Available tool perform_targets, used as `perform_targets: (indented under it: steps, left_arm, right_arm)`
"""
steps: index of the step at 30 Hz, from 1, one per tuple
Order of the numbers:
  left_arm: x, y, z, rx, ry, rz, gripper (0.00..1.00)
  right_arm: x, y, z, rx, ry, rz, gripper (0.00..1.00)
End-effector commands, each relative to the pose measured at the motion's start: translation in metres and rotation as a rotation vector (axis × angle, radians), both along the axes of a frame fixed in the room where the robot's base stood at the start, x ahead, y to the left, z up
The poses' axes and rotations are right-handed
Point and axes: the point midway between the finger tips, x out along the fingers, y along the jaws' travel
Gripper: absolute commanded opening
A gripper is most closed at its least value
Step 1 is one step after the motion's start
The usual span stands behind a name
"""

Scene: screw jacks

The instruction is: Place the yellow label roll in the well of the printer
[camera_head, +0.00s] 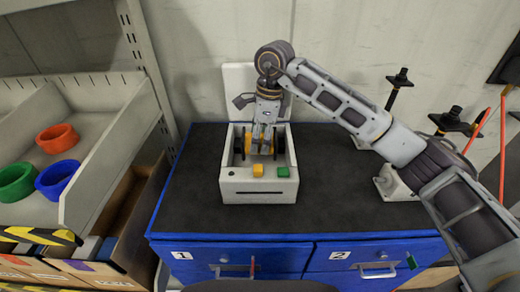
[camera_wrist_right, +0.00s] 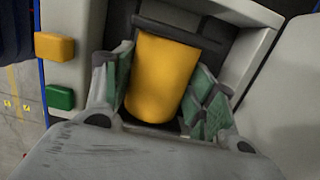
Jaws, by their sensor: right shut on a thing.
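The white printer (camera_head: 258,188) stands on the dark top of the blue cabinet, with its lid raised behind it. The yellow label roll (camera_wrist_right: 163,78) is between the fingers of my right gripper (camera_wrist_right: 165,95), which is shut on it. In the head view the right gripper (camera_head: 264,138) points down into the printer's well, and the yellow roll (camera_head: 249,140) shows partly behind the fingers, inside the well walls. Dark round parts flank it on both sides. I cannot tell whether the roll touches the well floor. My left gripper is not in view.
A yellow button (camera_head: 258,170) and a green button (camera_head: 283,172) are on the printer's front. Screw jacks (camera_head: 398,185) stand at the right of the cabinet top. A shelf bin (camera_head: 100,150) at left holds orange, green and blue rings. The cabinet top's front left is clear.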

Motion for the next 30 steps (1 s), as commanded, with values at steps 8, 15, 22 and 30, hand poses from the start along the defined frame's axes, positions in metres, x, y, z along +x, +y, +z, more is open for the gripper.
perform_targets:
  steps: [8,15,22,30]
  left_arm:
    - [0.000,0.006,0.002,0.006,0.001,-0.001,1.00]
    - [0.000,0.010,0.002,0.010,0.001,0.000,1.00]
    - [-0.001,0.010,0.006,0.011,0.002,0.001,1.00]
    - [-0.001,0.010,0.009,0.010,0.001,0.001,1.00]
  right_arm:
    - [0.001,0.000,-0.008,0.001,-0.002,0.000,0.25]
    - [0.000,0.000,-0.009,0.001,-0.001,0.000,0.25]
    - [0.000,0.000,-0.027,0.001,0.001,0.000,0.25]
    - [0.000,0.000,-0.045,0.001,-0.002,0.000,0.25]
